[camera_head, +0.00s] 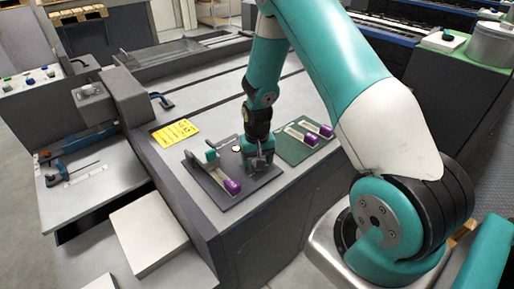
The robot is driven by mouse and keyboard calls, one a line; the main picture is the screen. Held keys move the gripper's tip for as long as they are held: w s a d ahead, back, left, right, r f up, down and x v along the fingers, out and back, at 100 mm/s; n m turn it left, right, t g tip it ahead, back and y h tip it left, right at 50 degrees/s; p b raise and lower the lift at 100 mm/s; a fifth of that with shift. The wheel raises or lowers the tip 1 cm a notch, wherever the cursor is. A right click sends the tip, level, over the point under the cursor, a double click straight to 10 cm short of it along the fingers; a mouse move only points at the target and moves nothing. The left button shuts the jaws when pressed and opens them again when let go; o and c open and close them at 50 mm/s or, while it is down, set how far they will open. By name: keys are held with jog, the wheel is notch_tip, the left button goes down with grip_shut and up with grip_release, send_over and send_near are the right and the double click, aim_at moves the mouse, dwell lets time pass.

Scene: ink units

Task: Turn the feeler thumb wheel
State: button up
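My gripper (259,164) points down at the right part of a dark grey board (227,205) on the grey machine top. Its fingers are small here, and I cannot tell whether they are open or whether they touch anything. A small pale yellow piece (236,149) shows just left of the gripper. On the board's left side lies a pale bar with a purple block (232,186) at its near end and a green upright piece (212,156) at its far end. I cannot tell which part is the feeler thumb wheel; the gripper may hide it.
A green board (292,155) with two purple-ended bars lies right of the gripper. A yellow label (175,133) lies left. A blue-handled tool (62,172) sits on the lower left shelf. The machine top behind is mostly clear.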

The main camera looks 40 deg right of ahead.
notch_tip(320, 180, up, 17)
jog(key=b, duration=0.1)
dwell(1.3)
